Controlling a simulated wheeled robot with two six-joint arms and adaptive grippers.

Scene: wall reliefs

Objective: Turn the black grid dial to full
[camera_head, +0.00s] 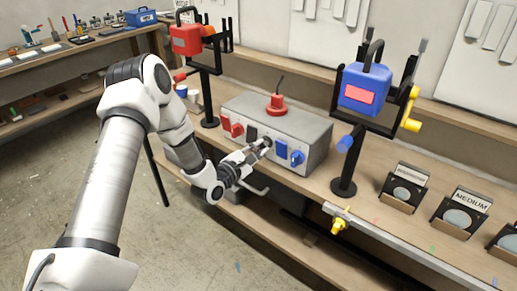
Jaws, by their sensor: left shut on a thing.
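A grey metal box (318,141) stands on the wooden bench, with a row of plates and dials along its front. A red dial (237,130) is at the left of the row and a blue dial (297,158) at the right. Between them is a black plate (251,134), with the black dial (267,142) just to its right. My left gripper (262,147) reaches in from the left and is shut on the black dial, mostly covering it. The dial's setting and any grid marking are too small or hidden to read. My right gripper is not in view.
A red mushroom-shaped knob (276,105) sits on top of the box. A stand with a red block (186,40) is behind left; one with a blue block (366,88) is to the right. Small display holders (461,214) line the bench at right. A yellow valve (338,225) is on the front edge.

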